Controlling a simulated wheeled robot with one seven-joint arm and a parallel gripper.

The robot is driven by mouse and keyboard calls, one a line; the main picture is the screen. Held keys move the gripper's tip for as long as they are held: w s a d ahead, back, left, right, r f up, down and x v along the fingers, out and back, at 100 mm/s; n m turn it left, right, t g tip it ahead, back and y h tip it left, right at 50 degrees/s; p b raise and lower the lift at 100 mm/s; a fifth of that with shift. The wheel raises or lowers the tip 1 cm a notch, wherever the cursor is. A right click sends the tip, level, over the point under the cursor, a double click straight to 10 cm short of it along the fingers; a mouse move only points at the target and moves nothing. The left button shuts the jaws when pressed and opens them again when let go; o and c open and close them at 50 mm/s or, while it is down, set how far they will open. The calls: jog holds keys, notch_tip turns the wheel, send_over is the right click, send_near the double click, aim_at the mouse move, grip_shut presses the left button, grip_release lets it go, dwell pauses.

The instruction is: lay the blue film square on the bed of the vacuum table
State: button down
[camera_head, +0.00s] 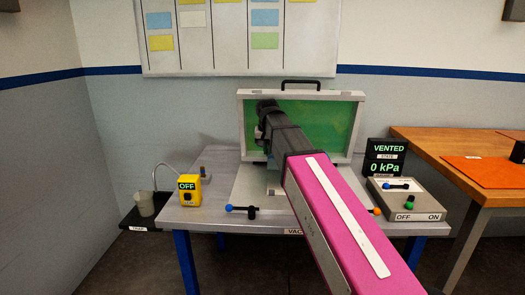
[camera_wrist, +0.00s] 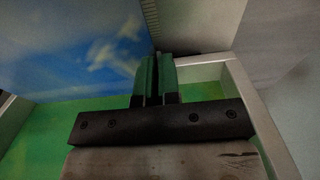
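The vacuum table (camera_head: 230,217) stands ahead with its framed lid (camera_head: 345,125) raised, green inside. Its pale bed (camera_head: 248,187) is partly hidden by my arm. My gripper reaches over the table in the head view, where its tips are hidden. In the wrist view my gripper (camera_wrist: 154,80) has its two fingers close together, with a narrow dark gap. The blue film square (camera_wrist: 75,50) is glossy, with pale reflections, and its edge runs to the fingertips. It looks pinched there, though the contact is hard to see. The lid's frame (camera_wrist: 255,110) stands close on the right.
A yellow OFF box (camera_head: 189,190) stands at the table's left. A display (camera_head: 386,158) reads VENTED, 0 kPa. A control box (camera_head: 408,202) with a lever and OFF/ON marks sits at right. A wooden bench (camera_head: 450,150) bears an orange sheet (camera_head: 487,171).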

jog(key=shift+d+f, duration=0.1)
jog(key=shift+f, duration=0.05)
send_over(267, 177)
jog(key=shift+s+f, duration=0.2)
jog(key=shift+f, duration=4.5)
jog(key=c, duration=1.3)
grip_release()
jog(key=shift+o, duration=0.2)
jog(key=shift+r, duration=0.1)
